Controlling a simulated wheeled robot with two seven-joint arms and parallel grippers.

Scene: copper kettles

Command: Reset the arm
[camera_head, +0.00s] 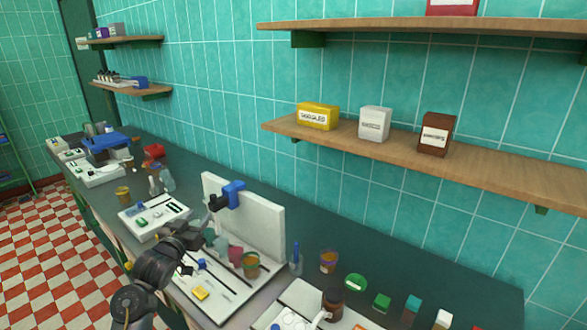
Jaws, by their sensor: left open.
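My left arm comes up from the lower left, and its dark gripper (199,239) is over the white workstation board (226,301) on the counter. The gripper is open. Its fingertips are small and dark against the things behind them, and I see nothing held between them. A blue clamp-like part (232,191) sits on the upright white panel (257,226) behind the gripper. A reddish pot (235,254) and a brown cup (251,266) with green on it stand to the right of the gripper. My right gripper is out of view.
A yellow block (200,293) lies on the board. A second white tray (152,221) is to the left. Cups, a brown jar (333,303) and small coloured blocks crowd the right. A wooden shelf (480,173) with boxes hangs above. Bare counter (425,283) shows along the wall.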

